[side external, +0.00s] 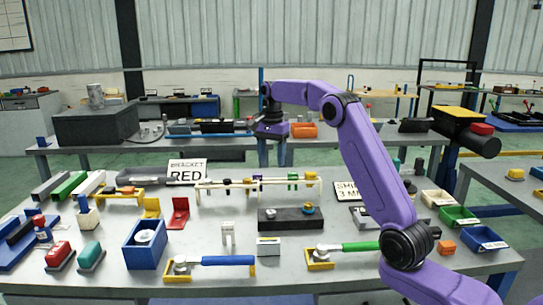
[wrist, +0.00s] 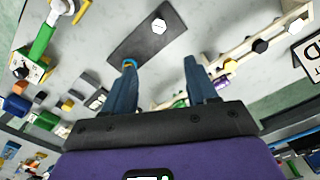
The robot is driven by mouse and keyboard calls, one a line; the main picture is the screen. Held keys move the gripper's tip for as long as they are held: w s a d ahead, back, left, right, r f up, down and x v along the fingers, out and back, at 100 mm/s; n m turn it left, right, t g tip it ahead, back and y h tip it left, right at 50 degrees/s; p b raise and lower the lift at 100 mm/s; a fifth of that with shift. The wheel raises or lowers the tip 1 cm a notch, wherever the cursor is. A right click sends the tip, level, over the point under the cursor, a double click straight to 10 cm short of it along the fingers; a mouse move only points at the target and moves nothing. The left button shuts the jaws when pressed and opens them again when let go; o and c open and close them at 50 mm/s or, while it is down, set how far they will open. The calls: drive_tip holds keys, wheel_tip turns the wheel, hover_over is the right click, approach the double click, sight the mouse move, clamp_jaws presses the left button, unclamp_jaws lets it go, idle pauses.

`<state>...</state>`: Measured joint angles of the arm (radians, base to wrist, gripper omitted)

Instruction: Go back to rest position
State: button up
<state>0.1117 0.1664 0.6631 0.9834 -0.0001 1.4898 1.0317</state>
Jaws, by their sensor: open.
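My gripper (side external: 273,158) hangs from the purple arm above the back part of the bench, fingers pointing down. In the wrist view my gripper (wrist: 160,76) has its two dark blue fingers spread apart, with nothing between them. The pale trailer chassis (side external: 230,185), with small coloured brackets on it, lies on the bench below and in front of the gripper. It also shows in the wrist view (wrist: 255,45), at the upper right. The dark block (side external: 275,221) on the bench holds small round parts.
A blue box (side external: 145,250), a green-handled tool (side external: 355,247) and a blue-handled tool (side external: 228,261) lie toward the front. Several coloured bins (side external: 458,217) stand at the right. A grey box (side external: 95,125) stands behind.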

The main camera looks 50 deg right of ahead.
drive_tip(key=s+a+n, duration=0.7)
drive_tip(key=s+a, duration=0.1)
drive_tip(key=a, duration=0.3)
drive_tip(key=s+a+n, duration=0.7)
drive_tip(key=a, duration=0.3)
drive_tip(key=s+f+n, duration=0.3)
drive_tip(key=s+n, duration=0.3)
drive_tip(key=s, duration=0.7)
drive_tip(key=s+d+f+n, duration=0.1)
drive_tip(key=s+f+n, duration=0.3)
drive_tip(key=s, duration=1)
drive_tip(key=n, duration=0.3)
drive_tip(key=shift+s+d+n, duration=0.15)
drive_tip(key=shift+n, duration=0.15)
